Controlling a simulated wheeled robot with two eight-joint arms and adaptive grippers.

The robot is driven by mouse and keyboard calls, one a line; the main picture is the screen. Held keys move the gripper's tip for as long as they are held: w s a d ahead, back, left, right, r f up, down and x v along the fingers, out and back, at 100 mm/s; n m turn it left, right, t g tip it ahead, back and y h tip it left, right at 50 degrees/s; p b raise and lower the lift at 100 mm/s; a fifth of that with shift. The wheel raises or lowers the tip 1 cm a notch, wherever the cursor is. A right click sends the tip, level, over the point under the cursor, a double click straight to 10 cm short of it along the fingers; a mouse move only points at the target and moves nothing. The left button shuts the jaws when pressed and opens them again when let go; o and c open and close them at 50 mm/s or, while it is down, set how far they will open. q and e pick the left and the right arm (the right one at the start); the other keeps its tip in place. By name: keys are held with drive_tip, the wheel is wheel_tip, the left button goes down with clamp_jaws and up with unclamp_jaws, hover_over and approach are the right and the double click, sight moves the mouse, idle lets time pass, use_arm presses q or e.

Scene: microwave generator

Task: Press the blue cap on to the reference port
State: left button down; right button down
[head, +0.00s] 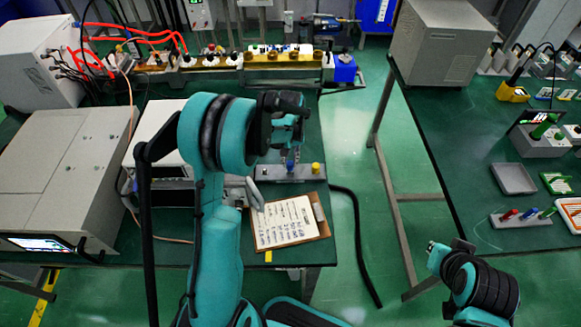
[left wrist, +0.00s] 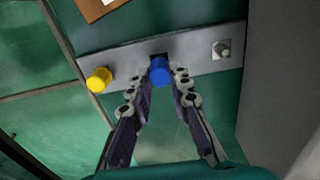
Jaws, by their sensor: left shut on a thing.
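The blue cap (left wrist: 160,71) is between the fingertips of my left gripper (left wrist: 161,78) in the left wrist view. The gripper is shut on it, over the middle of a grey metal port plate (left wrist: 200,60). A dark spot shows just behind the cap; I cannot tell whether the cap touches the plate. A yellow cap (left wrist: 98,80) sits at the plate's left end. A bare metal port (left wrist: 222,48) is at its right end. In the head view the blue cap (head: 290,164) shows small below my left gripper (head: 290,153). My right gripper (head: 438,252) is at lower right, its fingers unclear.
A clipboard (head: 291,222) with a written sheet lies in front of the plate. Grey instrument boxes (head: 60,170) stand at the left. A second table at the right holds a grey tray (head: 513,178) and a plate with coloured caps (head: 522,217). A floor gap separates the tables.

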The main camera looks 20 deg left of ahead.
sight(290, 163)
use_arm(q)
drive_tip(key=shift+r+p, duration=1.35)
drive_tip(key=shift+r, duration=0.85)
drive_tip(key=shift+f, duration=0.1)
drive_tip(key=s+d+f+m+b, duration=0.1)
drive_tip(key=s+d+m, duration=0.4)
drive_tip(key=s+d, duration=0.4)
drive_tip(key=shift+f, duration=0.4)
drive_tip(key=shift+d, duration=0.1)
